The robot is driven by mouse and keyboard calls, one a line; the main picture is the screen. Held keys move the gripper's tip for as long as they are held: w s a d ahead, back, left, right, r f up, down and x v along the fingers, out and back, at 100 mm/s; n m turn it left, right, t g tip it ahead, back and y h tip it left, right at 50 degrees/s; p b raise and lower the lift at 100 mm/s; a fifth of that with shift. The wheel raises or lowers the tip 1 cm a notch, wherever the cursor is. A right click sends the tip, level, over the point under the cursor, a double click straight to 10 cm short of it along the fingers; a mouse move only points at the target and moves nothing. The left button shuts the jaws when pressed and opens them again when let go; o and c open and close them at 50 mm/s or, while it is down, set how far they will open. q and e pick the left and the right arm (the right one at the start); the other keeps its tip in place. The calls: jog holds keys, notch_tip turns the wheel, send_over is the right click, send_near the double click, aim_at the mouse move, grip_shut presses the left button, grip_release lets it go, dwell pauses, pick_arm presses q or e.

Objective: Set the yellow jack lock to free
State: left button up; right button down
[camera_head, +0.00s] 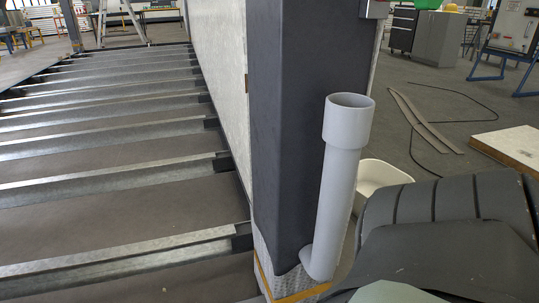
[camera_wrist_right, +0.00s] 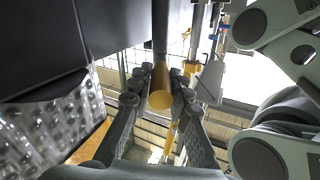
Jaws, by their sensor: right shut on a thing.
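In the right wrist view my right gripper (camera_wrist_right: 161,76) has its two fingers on either side of a dark bar with a round yellow end (camera_wrist_right: 160,99), and is shut on it. The bar runs up from between the fingertips. I take the yellow-ended piece for the yellow jack lock, but cannot tell its setting. The fingers hide part of the bar. In the head view the lock and both grippers are out of sight; my right arm fills the lower right.
A dark post (camera_head: 290,130) stands mid-view with a grey pipe (camera_head: 343,175) beside it. A white container (camera_head: 382,178) is behind the pipe. Metal crossbeams (camera_head: 100,125) span the frame at left. A pale board (camera_head: 512,147) lies on the floor at right.

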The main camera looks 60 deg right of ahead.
jog(key=c, duration=1.4)
grip_release()
jog(key=shift+s, duration=0.1)
jog(key=v, duration=1.2)
